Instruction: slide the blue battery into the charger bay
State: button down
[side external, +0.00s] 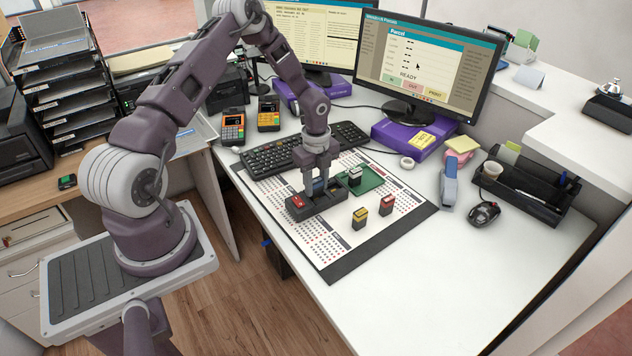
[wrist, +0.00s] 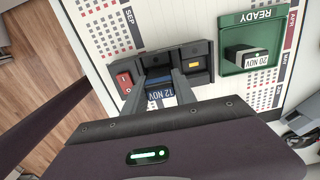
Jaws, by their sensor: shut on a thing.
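The dark charger (side external: 329,201) lies on the calendar desk mat, with a red switch (wrist: 124,82) at its left end. My gripper (side external: 319,191) points down over the charger and is shut on the blue battery (wrist: 158,81). The battery's label reads 12 NOV in the wrist view, and it sits between my fingers at the bay beside the red switch. I cannot tell how deep it is in the bay. The other bay (wrist: 195,62) shows no battery. My fingers hide most of the battery in the side view.
A green READY tray (wrist: 232,18) holds a battery marked 20 NOV (wrist: 250,57). A yellow-topped battery (side external: 360,217) and a red-topped battery (side external: 387,205) stand right of the charger. The keyboard (side external: 272,155) lies behind. The front right counter is clear.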

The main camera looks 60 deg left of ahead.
jog(key=shift+f, duration=0.5)
jog(key=c, duration=0.9)
grip_release()
notch_tip(320, 180, up, 7)
jog(key=shift+r, duration=0.1)
